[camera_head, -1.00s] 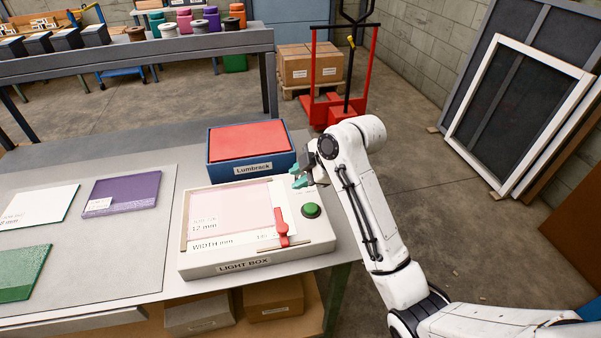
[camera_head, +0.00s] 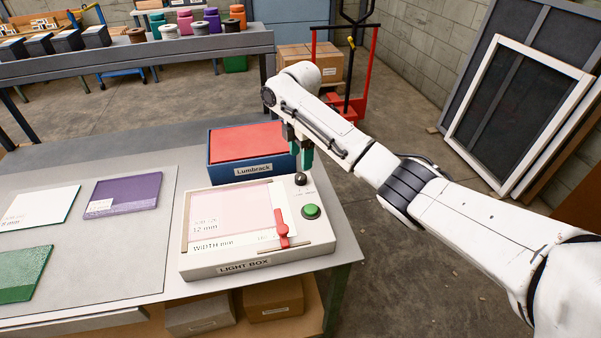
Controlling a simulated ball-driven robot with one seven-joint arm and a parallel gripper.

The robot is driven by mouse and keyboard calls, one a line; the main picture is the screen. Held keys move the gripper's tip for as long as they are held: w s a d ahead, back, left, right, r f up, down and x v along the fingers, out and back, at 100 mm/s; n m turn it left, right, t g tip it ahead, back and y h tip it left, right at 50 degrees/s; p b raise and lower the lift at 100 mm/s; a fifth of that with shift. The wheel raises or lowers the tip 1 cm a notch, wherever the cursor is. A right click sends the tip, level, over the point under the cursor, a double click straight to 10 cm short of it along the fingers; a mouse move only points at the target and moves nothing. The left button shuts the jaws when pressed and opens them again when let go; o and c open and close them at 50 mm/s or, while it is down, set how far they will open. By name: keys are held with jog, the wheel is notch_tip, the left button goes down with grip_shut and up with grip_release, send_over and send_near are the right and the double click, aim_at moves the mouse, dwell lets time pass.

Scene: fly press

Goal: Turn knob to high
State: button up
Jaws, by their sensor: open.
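A black knob (camera_head: 300,179) sits at the upper right corner of the cream light box (camera_head: 203,267), above a green button (camera_head: 311,211). My gripper (camera_head: 302,163) has green fingers and points down just above the knob, close to it. It is open, with nothing held between its fingers. Whether the fingertips touch the knob cannot be told. The knob's setting marks are too small to read.
A red slider (camera_head: 281,229) stands on the light box, left of the green button. A blue Lumbrack box (camera_head: 238,172) with a red top is directly behind. Coloured sample cards, including a purple one (camera_head: 122,194), lie at left.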

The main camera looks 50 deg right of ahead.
aim_at(301, 176)
notch_tip(301, 176, down, 8)
jog(key=shift+r+p, duration=0.2)
jog(key=shift+p, duration=0.1)
jog(key=c, duration=1)
